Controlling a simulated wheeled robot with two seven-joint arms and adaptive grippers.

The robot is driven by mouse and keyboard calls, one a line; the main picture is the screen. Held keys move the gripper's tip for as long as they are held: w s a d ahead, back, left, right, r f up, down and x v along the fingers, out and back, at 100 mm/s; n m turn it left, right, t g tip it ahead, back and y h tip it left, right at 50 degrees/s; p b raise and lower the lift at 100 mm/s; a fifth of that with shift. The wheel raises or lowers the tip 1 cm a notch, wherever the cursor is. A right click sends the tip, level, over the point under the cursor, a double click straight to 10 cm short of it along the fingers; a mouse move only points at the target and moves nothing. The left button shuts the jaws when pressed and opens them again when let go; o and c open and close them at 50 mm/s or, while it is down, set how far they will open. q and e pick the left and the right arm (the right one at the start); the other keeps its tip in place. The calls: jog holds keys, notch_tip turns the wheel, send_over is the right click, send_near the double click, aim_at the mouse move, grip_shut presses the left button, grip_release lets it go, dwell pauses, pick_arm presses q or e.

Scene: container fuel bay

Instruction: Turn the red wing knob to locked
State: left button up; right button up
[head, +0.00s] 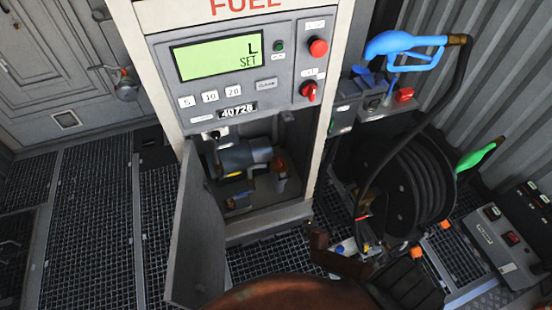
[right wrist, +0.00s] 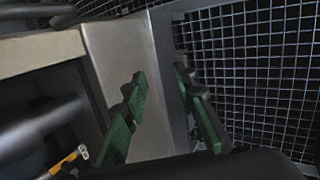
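A red wing knob (head: 309,91) sits at the lower right of the grey fuel panel (head: 224,87). Its small label is too small to read, so I cannot tell which position it is in. My right gripper (right wrist: 160,82) shows in the right wrist view with its green-padded fingers apart and nothing between them. It is near a pale cabinet post, with grey pipework to the left and mesh to the right. The knob is not in that view. I cannot pick out either gripper in the head view.
A red round button (head: 318,48) sits above the knob. Below the panel, a cabinet door (head: 196,232) hangs open before pipework (head: 240,156). To the right are a blue nozzle (head: 398,45), a hose reel (head: 408,188) and a green nozzle (head: 476,156). Grating covers the floor.

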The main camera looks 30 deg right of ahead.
jog(key=w+a+r+n+t, duration=0.25)
jog(key=w+r+n, duration=0.25)
jog(key=w+r, duration=0.6)
jog(key=n+t+b, duration=0.2)
jog(key=n+t, duration=0.3)
jog(key=n, duration=0.7)
send_near(278, 159)
jog(key=w, duration=0.3)
jog(key=shift+n, duration=0.3)
jog(key=b+x, duration=0.1)
jog(key=x, duration=0.3)
jog(key=f+b+x, duration=0.1)
jog(key=x, duration=0.1)
jog(key=shift+d+f+b, duration=0.1)
jog(key=shift+d+b, duration=0.2)
jog(key=shift+d, duration=0.1)
jog(key=shift+w+d+f, duration=0.15)
jog(key=shift+w+f, duration=0.05)
jog(key=shift+w, duration=0.45)
pick_arm(q)
jog(key=f, duration=0.2)
jog(key=s+f, duration=0.1)
jog(key=f, duration=0.2)
jog(key=shift+f, duration=0.15)
pick_arm(e)
jog(key=shift+c, duration=0.2)
grip_shut()
